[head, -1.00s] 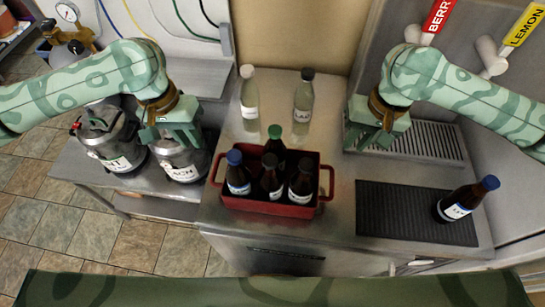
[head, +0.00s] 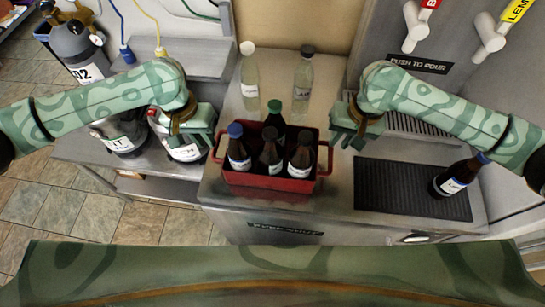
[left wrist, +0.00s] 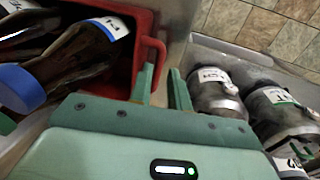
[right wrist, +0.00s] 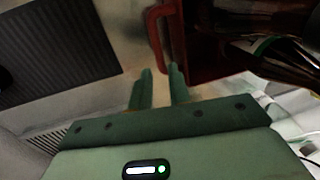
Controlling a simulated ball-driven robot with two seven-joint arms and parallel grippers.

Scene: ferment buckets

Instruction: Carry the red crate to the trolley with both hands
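The red crate (head: 270,183) stands on the steel counter and holds several brown bottles with blue, green and dark caps. It has a handle at each end. My left gripper (head: 208,152) is open just beside the left handle; in the left wrist view that red handle (left wrist: 156,48) lies just ahead of the fingertips (left wrist: 162,82). My right gripper (head: 345,142) is open near the right handle; in the right wrist view the handle (right wrist: 152,38) lies just ahead of the fingertips (right wrist: 160,75). Neither gripper grasps a handle. I cannot identify the trolley in these views.
Two clear bottles (head: 249,80) (head: 303,78) stand behind the crate. A dark ribbed mat (head: 400,190) with a brown bottle (head: 452,181) lies to the right. Metal kegs (head: 122,135) stand on a lower steel bench at left. Taps (head: 490,35) stick out at back right.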

